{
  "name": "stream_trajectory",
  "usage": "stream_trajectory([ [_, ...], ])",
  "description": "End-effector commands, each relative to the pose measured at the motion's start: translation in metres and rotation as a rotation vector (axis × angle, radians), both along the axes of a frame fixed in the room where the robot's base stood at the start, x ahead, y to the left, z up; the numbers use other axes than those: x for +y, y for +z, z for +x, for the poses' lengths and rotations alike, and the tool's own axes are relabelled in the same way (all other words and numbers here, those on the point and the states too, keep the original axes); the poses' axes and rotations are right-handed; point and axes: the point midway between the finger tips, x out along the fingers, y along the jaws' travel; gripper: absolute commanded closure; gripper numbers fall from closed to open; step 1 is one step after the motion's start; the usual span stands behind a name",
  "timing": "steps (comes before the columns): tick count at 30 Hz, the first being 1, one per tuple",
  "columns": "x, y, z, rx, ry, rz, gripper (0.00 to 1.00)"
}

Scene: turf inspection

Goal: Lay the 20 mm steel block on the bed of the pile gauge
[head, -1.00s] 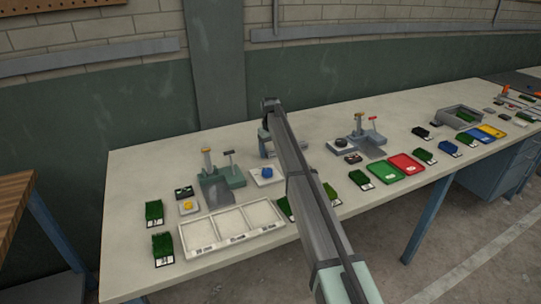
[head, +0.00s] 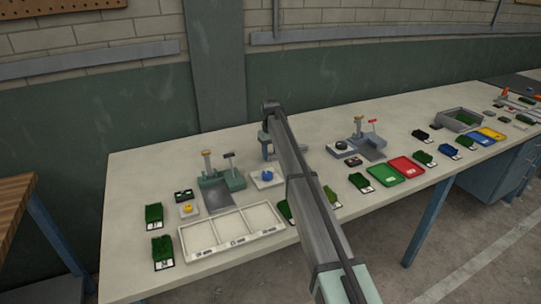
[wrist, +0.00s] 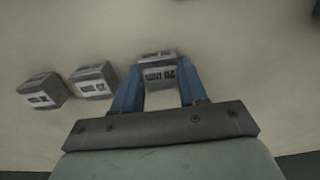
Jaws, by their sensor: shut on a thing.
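In the wrist view my gripper (wrist: 160,72) has its two blue fingers closed on the sides of a small grey block (wrist: 160,75). The block has a white label that reads upside down as 20, so it is the 20 mm steel block. In the head view my arm hides the fingers and the block. Two gauge-like stands are on the bench: one with a green-grey base, a brass knob and a grey plate (head: 218,201) at left, and one with a red-topped post and a grey plate (head: 371,153) at right. I cannot tell which is the pile gauge.
Two more labelled blocks, a left one (wrist: 42,91) and a nearer one (wrist: 93,81), sit left of my fingers. A white three-part tray (head: 190,240) lies before the left stand. Green turf samples (head: 154,215), a green tray (head: 373,171) and a red tray (head: 407,167) line the bench front.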

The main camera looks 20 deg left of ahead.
Motion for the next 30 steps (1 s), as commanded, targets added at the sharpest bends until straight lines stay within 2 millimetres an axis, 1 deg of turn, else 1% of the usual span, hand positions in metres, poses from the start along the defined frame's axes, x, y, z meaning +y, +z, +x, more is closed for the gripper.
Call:
stream_trajectory([
  [5, 0.000, 0.014, 0.000, -0.001, 0.000, 0.001, 0.98],
  [8, 0.000, 0.027, 0.000, -0.001, 0.000, 0.001, 0.98],
  [17, 0.000, 0.079, 0.000, -0.002, 0.000, 0.001, 0.98],
  [20, -0.007, 0.091, -0.005, -0.001, -0.002, 0.001, 0.98],
  [23, -0.025, 0.099, -0.018, -0.001, -0.005, 0.001, 0.98],
  [26, -0.053, 0.102, -0.037, -0.001, -0.013, 0.001, 0.98],
  [29, -0.093, 0.105, -0.057, 0.000, -0.032, 0.000, 0.98],
  [30, -0.109, 0.106, -0.064, -0.001, -0.041, 0.001, 0.98],
])
